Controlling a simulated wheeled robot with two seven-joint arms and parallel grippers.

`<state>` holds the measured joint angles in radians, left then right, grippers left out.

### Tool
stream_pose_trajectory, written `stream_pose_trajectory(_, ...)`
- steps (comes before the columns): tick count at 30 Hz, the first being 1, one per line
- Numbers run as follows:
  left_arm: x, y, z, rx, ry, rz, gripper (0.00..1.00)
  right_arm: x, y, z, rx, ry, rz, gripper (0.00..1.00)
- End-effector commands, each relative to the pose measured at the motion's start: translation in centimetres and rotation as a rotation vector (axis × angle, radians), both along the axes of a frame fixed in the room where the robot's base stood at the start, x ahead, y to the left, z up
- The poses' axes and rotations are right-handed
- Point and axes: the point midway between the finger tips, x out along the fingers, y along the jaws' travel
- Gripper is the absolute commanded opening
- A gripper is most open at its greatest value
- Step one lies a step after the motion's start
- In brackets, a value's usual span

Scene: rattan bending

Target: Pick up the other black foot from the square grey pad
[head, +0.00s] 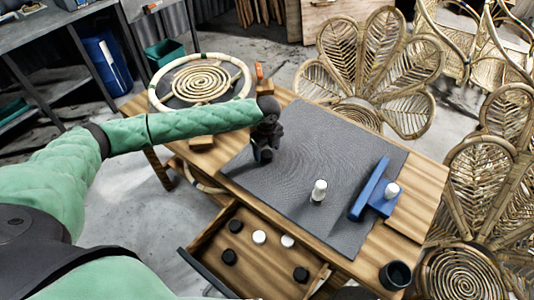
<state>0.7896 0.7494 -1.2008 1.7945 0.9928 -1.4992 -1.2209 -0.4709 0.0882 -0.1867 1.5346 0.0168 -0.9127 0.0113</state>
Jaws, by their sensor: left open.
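My left gripper (264,157), dark and open, hangs over the left part of the large grey mat (290,150) on the wooden table. Its fingers point down and hide a small patch of the mat. I cannot make out a black foot on the mat; one may be hidden behind the gripper. A white-topped peg (318,191) stands upright on the mat. Black feet, such as one at the drawer's upper left (236,226) and one at its lower right (301,274), lie in the open drawer. My right gripper is not in view.
A blue jig (371,191) with a white piece (392,190) stands at the mat's right. A black cup (395,274) stands at the table's front right corner. A round rattan piece (202,82) lies at the left end. The mat's middle is mostly clear.

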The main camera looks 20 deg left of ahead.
Motion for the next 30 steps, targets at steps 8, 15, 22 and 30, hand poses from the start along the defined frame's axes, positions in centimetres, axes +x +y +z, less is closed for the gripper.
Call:
stream_pose_trajectory(8,-0.1,0.0,-2.0,0.0,0.0,-0.001,0.7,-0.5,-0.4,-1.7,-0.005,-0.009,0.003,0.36)
stream_pose_trajectory(15,-0.1,0.0,-2.1,0.0,0.0,-0.001,0.66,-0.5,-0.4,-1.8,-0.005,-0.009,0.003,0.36)
stream_pose_trajectory(22,-0.1,0.0,-2.1,0.0,0.0,-0.001,0.24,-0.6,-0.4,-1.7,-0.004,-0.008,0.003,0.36)
stream_pose_trajectory(30,-0.1,0.0,-2.0,0.0,0.0,-0.001,0.23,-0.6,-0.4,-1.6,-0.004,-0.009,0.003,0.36)
